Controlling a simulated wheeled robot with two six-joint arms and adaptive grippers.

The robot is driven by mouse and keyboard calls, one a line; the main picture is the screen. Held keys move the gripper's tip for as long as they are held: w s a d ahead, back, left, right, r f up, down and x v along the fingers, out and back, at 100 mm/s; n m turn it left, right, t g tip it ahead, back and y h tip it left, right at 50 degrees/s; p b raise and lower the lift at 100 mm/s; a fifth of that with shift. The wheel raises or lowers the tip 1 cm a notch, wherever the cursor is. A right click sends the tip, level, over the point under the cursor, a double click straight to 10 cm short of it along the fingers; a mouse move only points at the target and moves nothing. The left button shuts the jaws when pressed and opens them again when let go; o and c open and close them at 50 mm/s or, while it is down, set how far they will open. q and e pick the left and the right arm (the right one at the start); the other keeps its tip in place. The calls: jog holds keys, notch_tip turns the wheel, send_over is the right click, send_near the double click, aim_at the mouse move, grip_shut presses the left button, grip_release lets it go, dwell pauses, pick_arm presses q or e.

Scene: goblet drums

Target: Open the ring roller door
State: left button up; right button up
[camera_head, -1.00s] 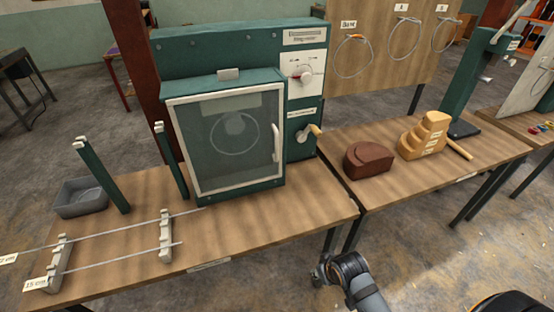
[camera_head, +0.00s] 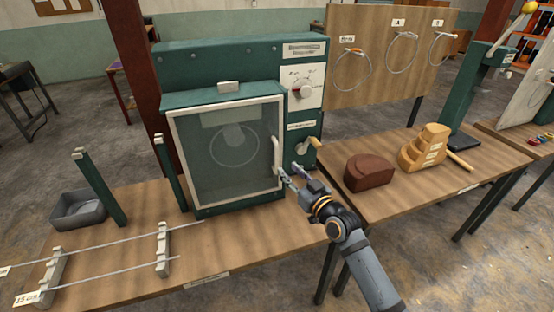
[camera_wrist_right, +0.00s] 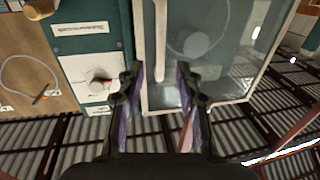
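The ring roller (camera_head: 220,53) is a dark green machine on the wooden table. Its door (camera_head: 190,165) has a pale frame and a clear pane, and looks closed. A ring shows behind the pane. The white upright door handle (camera_head: 277,155) is on the door's right side. My right gripper (camera_head: 289,171) is open at the handle's lower end. In the right wrist view the handle (camera_wrist_right: 160,40) lies ahead, in line with the gap between the two fingers (camera_wrist_right: 160,80). Contact cannot be told. My left gripper is not in view.
A brown block (camera_head: 368,173) and a stepped wooden block (camera_head: 424,147) stand on the right table. Two green posts and a rail stand on the left.

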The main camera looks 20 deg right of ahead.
aim_at(277, 158)
jog(key=x, duration=0.8)
jog(key=shift+w+p, duration=0.15)
jog(key=shift+p, duration=0.15)
jog(key=shift+a, duration=0.1)
grip_shut()
